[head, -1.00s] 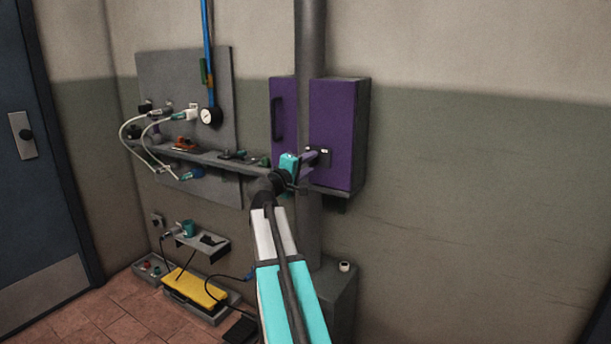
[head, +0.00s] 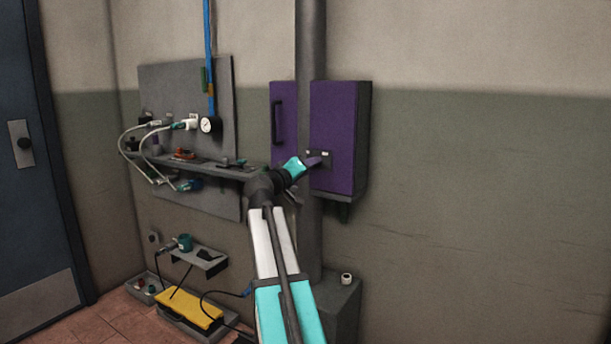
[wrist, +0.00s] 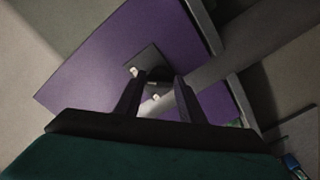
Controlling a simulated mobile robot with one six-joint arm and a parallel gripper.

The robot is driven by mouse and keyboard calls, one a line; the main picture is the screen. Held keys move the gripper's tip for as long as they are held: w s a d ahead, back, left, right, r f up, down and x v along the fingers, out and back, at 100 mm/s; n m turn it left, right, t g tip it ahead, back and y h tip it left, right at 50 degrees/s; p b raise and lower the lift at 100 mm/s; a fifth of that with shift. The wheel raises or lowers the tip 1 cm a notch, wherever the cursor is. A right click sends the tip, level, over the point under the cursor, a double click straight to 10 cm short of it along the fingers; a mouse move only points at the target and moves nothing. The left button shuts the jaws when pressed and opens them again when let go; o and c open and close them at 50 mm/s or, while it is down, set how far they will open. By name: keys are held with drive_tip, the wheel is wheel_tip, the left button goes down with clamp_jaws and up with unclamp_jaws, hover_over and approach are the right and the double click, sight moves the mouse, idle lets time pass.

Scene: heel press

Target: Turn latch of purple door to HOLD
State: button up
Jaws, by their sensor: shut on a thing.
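The purple door (head: 335,120) is the front of a box on the wall, and its front face lies flat. A dark latch plate (head: 327,158) with small white marks sits low on its left side. It also shows in the wrist view (wrist: 144,60). My gripper (head: 316,161) is at this plate, with its teal body tilted. In the wrist view, my gripper's two fingers (wrist: 158,95) stand either side of the dark latch (wrist: 158,74) and are shut on it. The fingers and shadow hide most of the latch, and I cannot read its setting.
A vertical grey pipe (head: 311,235) runs just left of the door. Behind it is another purple panel (head: 289,110) with a dark handle. A grey shelf (head: 215,170) with fittings and cables is to the left. The wall at right is clear.

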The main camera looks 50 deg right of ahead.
drive_tip(key=shift+s+d+r+m, duration=0.2)
drive_tip(key=shift+r+m, duration=0.05)
drive_tip(key=shift+m, duration=0.05)
drive_tip(key=o, duration=1)
drive_tip(key=shift+o, duration=0.2)
drive_tip(key=shift+f, duration=0.1)
drive_tip(key=shift+w+a, duration=0.1)
drive_tip(key=shift+a, duration=0.1)
drive_tip(key=p+v, duration=0.1)
drive_tip(key=v, duration=1.2)
drive_tip(key=shift+a, duration=0.25)
